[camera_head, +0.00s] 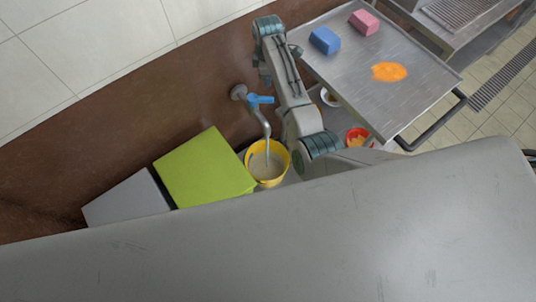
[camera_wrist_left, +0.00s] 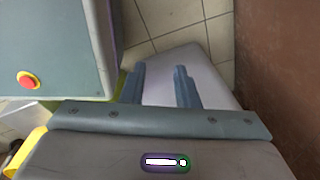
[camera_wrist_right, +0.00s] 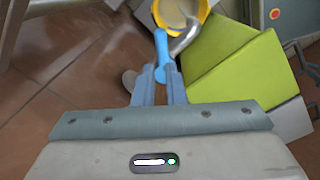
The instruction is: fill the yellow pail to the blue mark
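The yellow pail (camera_head: 284,153) stands under the metal spout (camera_head: 266,130) and holds pale beige-grey liquid; it also shows in the right wrist view (camera_wrist_right: 204,8). I cannot make out a blue mark on it. A blue tap handle (camera_head: 260,99) sits on the spout's pipe at the brown wall. In the right wrist view the handle (camera_wrist_right: 161,48) runs between the fingertips of my right gripper (camera_wrist_right: 159,74), which look closed on it. My left gripper (camera_wrist_left: 160,85) is open and empty, above a pale grey surface; it is hidden in the head view.
A lime-green box (camera_head: 203,168) and a grey box (camera_head: 127,199) stand left of the pail. A metal cart (camera_head: 411,103) at the right holds a blue block (camera_head: 325,40), a pink block (camera_head: 364,22) and an orange spill (camera_head: 389,72). A red bowl (camera_head: 357,137) is below it.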

